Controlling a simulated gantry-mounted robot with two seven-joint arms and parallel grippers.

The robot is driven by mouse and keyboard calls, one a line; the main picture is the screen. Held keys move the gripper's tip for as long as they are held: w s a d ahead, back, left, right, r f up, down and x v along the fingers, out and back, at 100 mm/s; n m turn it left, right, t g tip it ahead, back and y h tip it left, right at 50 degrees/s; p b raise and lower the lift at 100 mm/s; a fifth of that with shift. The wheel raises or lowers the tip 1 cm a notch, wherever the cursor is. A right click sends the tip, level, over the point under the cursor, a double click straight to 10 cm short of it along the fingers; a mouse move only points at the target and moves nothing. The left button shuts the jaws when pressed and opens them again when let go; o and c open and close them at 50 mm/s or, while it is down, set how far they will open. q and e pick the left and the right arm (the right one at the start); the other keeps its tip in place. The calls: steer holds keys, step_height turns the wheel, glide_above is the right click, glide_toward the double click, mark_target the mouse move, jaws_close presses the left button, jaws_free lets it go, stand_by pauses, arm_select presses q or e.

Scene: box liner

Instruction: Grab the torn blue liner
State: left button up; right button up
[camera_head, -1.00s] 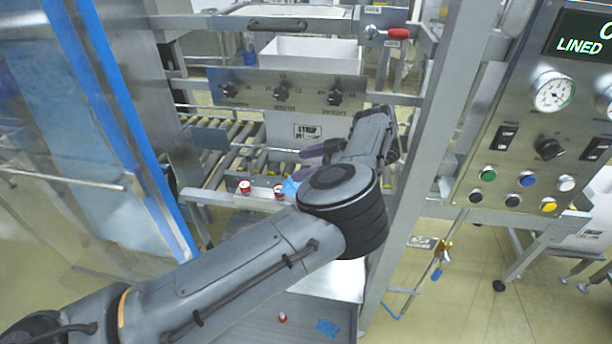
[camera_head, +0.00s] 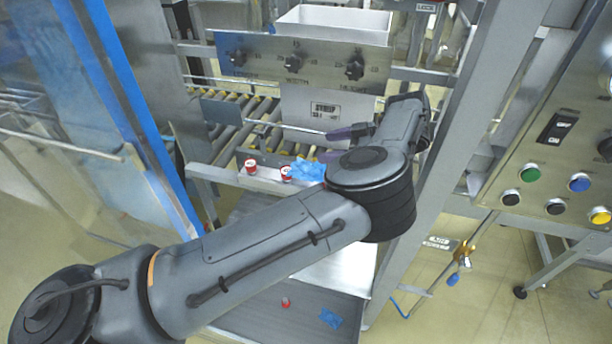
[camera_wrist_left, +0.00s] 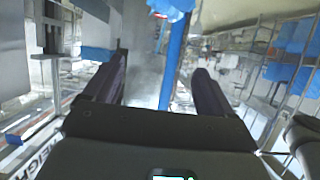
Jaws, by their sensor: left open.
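A crumpled bright blue piece of torn liner (camera_head: 307,170) lies at the ledge beside two red-and-white cups, partly hidden behind my left arm. A smaller blue scrap (camera_head: 331,319) lies on the grey surface below. My left gripper (camera_head: 338,144) has its dark purple fingers apart and pointing left, just above the crumpled liner in the picture; I cannot tell whether they touch it. In the left wrist view the gripper (camera_wrist_left: 160,75) is open with nothing between its fingers. A blue crumpled piece (camera_wrist_left: 172,7) shows at the top edge there, beyond the fingertips. My right gripper is not in view.
The red-and-white cups (camera_head: 250,166) stand on the metal ledge (camera_head: 212,175). A roller conveyor (camera_head: 228,112) and a knob panel (camera_head: 300,65) lie behind. A frame post (camera_head: 455,150) stands close on the right. A small red item (camera_head: 286,302) lies below.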

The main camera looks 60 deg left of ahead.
arm_select(q)
steer(key=b, duration=0.4)
glide_toward(307, 164)
steer(key=shift+s+a+f, duration=0.1)
steer(key=shift+s+a, duration=0.25)
steer(key=shift+a, duration=0.2)
steer(key=shift+s+a+f, duration=0.15)
steer(key=shift+s+a, duration=0.15)
steer(key=shift+a, duration=0.25)
steer(key=shift+s+f+b, duration=0.1)
steer(key=shift+f+b, duration=0.25)
steer(key=shift+f, duration=0.25)
steer(key=shift+s+a+f, duration=0.15)
steer(key=shift+f, duration=0.05)
steer(key=shift+b+x, duration=0.4)
steer(key=shift+x, duration=0.35)
steer(key=shift+s+r+b+x, duration=0.1)
steer(key=shift+b+x, duration=0.4)
steer(key=shift+x, duration=0.45)
steer(key=shift+s+r+b+x, duration=0.1)
steer(key=shift+b+x, duration=0.35)
steer(key=shift+x, duration=0.5)
steer(key=shift+s+a+f, duration=0.15)
steer(key=shift+s+a, duration=0.3)
steer(key=shift+s, duration=0.05)
steer(key=c, duration=1)
